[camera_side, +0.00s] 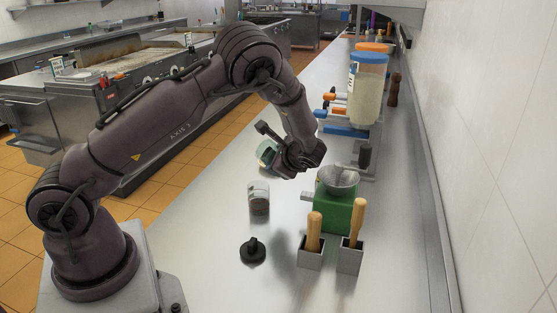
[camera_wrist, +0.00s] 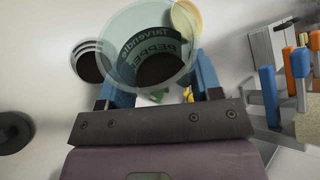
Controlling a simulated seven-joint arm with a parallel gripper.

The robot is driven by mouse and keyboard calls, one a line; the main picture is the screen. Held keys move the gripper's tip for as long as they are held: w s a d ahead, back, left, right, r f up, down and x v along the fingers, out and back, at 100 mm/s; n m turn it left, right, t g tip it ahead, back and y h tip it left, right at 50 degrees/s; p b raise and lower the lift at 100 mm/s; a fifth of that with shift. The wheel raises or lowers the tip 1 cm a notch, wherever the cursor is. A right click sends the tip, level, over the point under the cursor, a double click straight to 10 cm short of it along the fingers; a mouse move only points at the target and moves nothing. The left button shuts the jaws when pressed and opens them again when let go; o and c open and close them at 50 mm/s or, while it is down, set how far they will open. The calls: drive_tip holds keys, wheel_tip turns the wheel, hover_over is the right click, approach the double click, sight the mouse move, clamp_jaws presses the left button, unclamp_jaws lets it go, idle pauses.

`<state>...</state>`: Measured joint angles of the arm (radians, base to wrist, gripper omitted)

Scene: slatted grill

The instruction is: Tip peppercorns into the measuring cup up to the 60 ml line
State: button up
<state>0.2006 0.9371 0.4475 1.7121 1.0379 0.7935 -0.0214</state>
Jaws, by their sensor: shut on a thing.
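My gripper (camera_wrist: 160,82) is shut on a clear, green-tinted pepper jar (camera_wrist: 150,40), its blue fingers on either side. The jar has a dark label reading "PEPPER" and dark peppercorns inside. In the side view the jar (camera_side: 266,153) is tilted and held in the air, behind and above the measuring cup (camera_side: 259,199). The clear cup stands upright on the counter with a dark layer in its lower part. In the wrist view the cup (camera_wrist: 87,62) is left of the jar, partly hidden by it. The fill level against the 60 ml line is not readable.
A black lid (camera_side: 253,251) lies in front of the cup. A green device (camera_side: 338,212) with a metal bowl stands to the right, beside two metal holders (camera_side: 349,261) with wooden-handled tools. The counter left of the cup is clear.

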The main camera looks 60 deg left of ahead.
drive_tip(key=r+m+g, duration=0.1)
drive_tip(key=m+g, duration=0.1)
drive_tip(key=shift+r+g, duration=0.1)
drive_tip(key=shift+g, duration=0.2)
drive_tip(key=shift+r+m+g+y, duration=0.3)
drive_tip(key=shift+r+m+g, duration=0.1)
drive_tip(key=shift+m+g, duration=0.45)
